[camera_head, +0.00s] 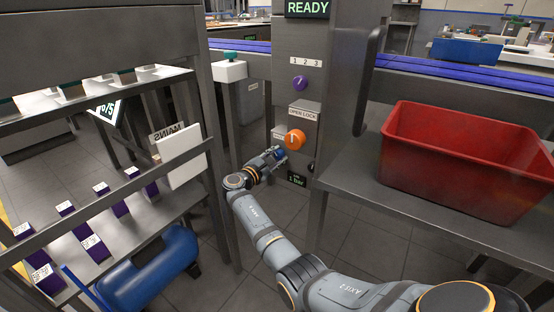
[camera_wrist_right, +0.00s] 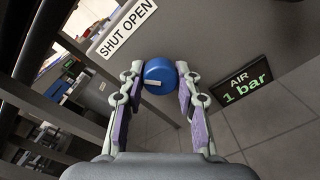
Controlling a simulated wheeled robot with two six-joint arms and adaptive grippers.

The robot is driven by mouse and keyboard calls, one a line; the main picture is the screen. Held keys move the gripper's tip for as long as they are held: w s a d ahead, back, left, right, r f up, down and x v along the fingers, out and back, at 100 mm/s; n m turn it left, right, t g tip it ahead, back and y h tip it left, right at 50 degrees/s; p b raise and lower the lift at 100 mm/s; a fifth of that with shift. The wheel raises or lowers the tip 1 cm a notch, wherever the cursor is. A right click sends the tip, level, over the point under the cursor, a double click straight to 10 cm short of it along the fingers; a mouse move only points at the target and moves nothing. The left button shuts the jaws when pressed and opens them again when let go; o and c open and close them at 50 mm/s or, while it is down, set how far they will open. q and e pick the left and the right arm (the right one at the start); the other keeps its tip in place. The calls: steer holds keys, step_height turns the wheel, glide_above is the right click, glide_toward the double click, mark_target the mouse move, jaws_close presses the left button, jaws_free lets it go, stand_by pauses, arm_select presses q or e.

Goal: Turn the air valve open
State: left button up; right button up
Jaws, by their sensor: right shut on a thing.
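The air valve is a round blue knob (camera_wrist_right: 160,72) with a pale pointer mark, on the grey machine panel in the right wrist view. A "SHUT OPEN" label (camera_wrist_right: 123,27) is beside it. A dark display (camera_wrist_right: 247,86) reads "AIR 1 bar" in green. My right gripper (camera_wrist_right: 159,83) is shut on the knob, one finger on each side. In the head view my right gripper (camera_head: 276,157) is at the panel below the orange knob, covering most of the blue knob. My left gripper is not in view.
An orange knob (camera_head: 296,139) and a purple selector (camera_head: 300,83) sit above on the panel, under a "READY" display (camera_head: 307,8). A red crate (camera_head: 455,160) stands on the bench at right. A shelf rack (camera_head: 120,235) with purple packs stands at left.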

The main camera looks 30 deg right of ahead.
steer(key=m+b, duration=0.2)
steer(key=m, duration=0.3)
steer(key=shift+f, duration=0.15)
steer(key=shift+m+b, duration=0.65)
steer(key=shift+m, duration=0.45)
steer(key=o, duration=1.2)
steer(key=shift+r, duration=0.2)
steer(key=shift+c, duration=0.2)
steer(key=shift+a, duration=0.1)
steer(key=v, duration=0.7)
steer(key=shift+s, duration=0.2)
